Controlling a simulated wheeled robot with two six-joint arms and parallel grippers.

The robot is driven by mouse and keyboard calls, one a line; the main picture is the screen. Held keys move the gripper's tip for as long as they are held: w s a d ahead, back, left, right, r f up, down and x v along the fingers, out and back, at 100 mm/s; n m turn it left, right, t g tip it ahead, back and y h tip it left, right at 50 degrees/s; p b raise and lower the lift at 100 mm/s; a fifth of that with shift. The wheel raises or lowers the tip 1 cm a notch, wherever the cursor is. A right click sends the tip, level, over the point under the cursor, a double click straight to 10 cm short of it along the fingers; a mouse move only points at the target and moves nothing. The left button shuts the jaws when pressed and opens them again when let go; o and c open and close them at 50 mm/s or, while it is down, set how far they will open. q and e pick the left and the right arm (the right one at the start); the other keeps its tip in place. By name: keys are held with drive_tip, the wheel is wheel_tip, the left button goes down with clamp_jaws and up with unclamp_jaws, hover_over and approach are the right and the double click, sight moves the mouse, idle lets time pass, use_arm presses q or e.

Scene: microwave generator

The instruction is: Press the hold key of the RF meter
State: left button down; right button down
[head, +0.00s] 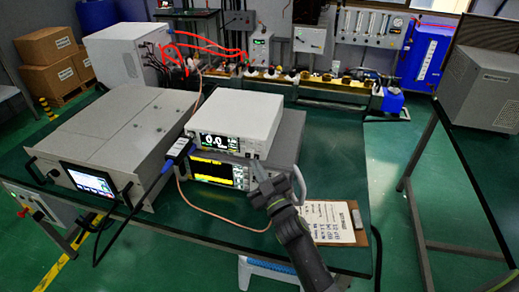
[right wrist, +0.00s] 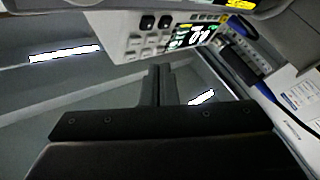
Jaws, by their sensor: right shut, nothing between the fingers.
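The RF meter (head: 238,118) is a pale box with a lit display reading 0.0, stacked on a second instrument with a yellow-topped screen (head: 217,172). In the right wrist view its front panel (right wrist: 133,42) appears tilted, with several small keys beside the lit display (right wrist: 196,36). I cannot read which key is hold. My right gripper (head: 257,168) is shut and empty, in front of the stack's right part, just below the meter's panel in the picture. Its fingers (right wrist: 160,72) point toward the keys; I cannot tell whether they touch. My left gripper is out of view.
A large grey generator (head: 125,125) with a lit touchscreen (head: 89,180) stands left. A clipboard (head: 332,222) lies right of my arm. The green table behind it is clear.

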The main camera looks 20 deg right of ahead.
drive_tip(key=s+a, duration=0.1)
drive_tip(key=s+p, duration=0.1)
drive_tip(key=shift+s+a, duration=0.3)
drive_tip(key=shift+a, duration=0.05)
idle(0.6)
